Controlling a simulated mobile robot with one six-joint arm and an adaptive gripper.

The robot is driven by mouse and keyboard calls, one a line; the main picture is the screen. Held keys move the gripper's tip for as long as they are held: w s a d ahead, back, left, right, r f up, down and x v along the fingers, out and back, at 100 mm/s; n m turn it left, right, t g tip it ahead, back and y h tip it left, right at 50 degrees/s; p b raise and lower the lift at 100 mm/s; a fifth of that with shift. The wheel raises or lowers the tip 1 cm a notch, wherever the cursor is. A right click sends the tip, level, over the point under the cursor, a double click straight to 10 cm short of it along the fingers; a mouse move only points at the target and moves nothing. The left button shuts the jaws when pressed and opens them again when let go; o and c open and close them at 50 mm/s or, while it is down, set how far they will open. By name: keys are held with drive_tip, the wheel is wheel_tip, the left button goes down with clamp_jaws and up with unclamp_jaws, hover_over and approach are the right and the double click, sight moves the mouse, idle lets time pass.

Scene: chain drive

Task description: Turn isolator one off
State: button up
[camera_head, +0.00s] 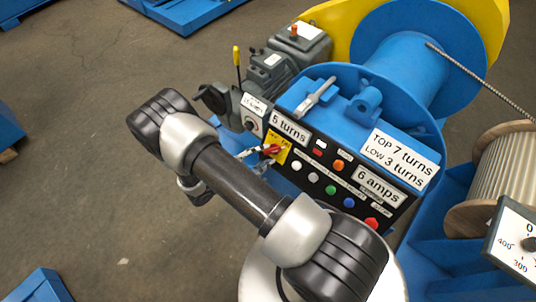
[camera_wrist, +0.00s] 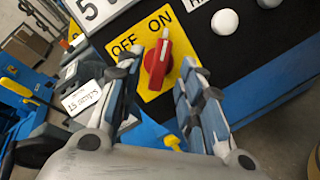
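The isolator is a red rotary knob (camera_wrist: 158,66) on a yellow plate (camera_wrist: 182,47) marked OFF and ON. The white mark at its upper end points toward the ON label. In the head view the red knob (camera_head: 271,149) is small and partly covered, on the left part of the black panel. My gripper (camera_wrist: 160,76) is open, with one finger on each side of the knob; gaps show on both sides. In the head view my gripper (camera_head: 256,153) reaches the panel from the left. No "one" label is readable on the isolator.
The black control panel (camera_head: 325,170) has several coloured buttons right of the isolator, including a white button (camera_wrist: 225,21) near my right finger. A grey selector (camera_head: 249,124) sits to its left. A lever with a yellow knob (camera_head: 236,55) stands behind. Open floor (camera_head: 100,200) lies left.

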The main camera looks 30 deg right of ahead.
sight(272, 151)
drive_tip(key=shift+x, duration=1.45)
clamp_jaws()
